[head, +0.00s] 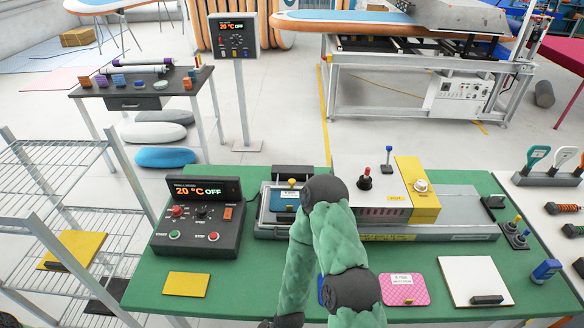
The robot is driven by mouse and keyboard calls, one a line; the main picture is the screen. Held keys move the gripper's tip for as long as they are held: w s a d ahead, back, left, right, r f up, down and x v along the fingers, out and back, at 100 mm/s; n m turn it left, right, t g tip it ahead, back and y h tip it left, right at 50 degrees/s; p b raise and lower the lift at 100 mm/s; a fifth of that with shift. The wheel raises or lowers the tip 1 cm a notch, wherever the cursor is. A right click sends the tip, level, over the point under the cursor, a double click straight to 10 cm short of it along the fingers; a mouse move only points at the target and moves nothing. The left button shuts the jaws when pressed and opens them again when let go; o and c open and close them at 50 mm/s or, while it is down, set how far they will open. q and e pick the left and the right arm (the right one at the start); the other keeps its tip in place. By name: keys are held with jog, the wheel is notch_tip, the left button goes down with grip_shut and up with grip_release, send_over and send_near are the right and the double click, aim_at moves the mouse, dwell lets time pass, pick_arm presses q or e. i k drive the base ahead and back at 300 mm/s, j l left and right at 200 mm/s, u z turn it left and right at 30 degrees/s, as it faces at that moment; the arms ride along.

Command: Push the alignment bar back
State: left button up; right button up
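A press-like machine with a long grey base (455,230) lies across the green table (225,265). Its left end has a framed tray (272,210) with a blue plate and a yellow knob. On its right are a white housing (375,178) with a red-topped lever and a yellow block (418,190). A dark bar (290,173) stands behind the tray; I cannot tell whether this is the alignment bar. One of my arms, in a green sleeve, rises bent from the bottom centre and hides part of the machine's front. Neither gripper's fingers show.
A control box (200,215) reading 20 °C OFF stands left of the machine. A yellow pad (186,284), a pink pad (404,289) and a white board (476,281) lie along the front. A wire shelf (45,215) stands at left.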

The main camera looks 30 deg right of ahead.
aim_at(291, 181)
jog(key=z, duration=1.05)
